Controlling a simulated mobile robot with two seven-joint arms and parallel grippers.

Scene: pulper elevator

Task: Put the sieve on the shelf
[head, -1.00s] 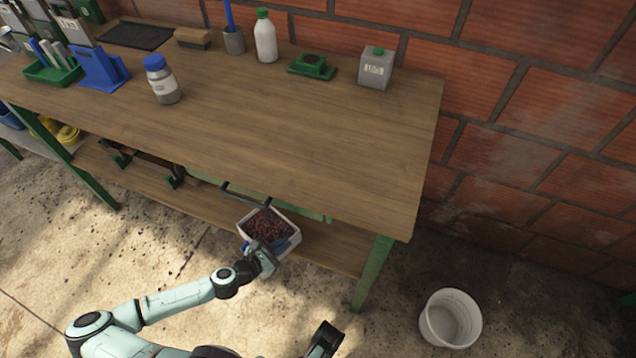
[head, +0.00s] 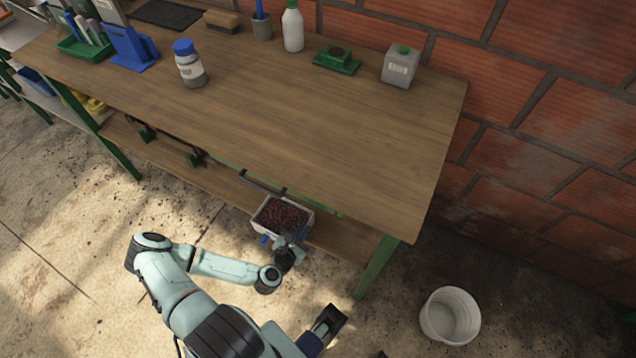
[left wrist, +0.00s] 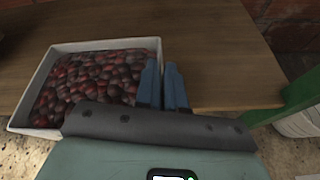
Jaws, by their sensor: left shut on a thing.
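The sieve (head: 262,227) looks like a white-sided square box filled with dark red cherries. It is at the front edge of the bench's lower shelf (head: 335,243), below the bench top. My left gripper (head: 276,240) is shut on its near side. In the left wrist view the sieve (left wrist: 48,62) is left of the blue fingers (left wrist: 162,85), which close at its right wall. The wooden shelf surface (left wrist: 215,60) extends behind and to the right. I cannot tell whether the sieve's underside touches the shelf.
A green bench leg (head: 378,265) stands to the right of the sieve. A white bucket (head: 450,316) is on the floor at right. Bottles, a grey canister (head: 400,68) and a blue holder (head: 130,47) stand on the bench top. Dark brackets (head: 262,184) show above the sieve.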

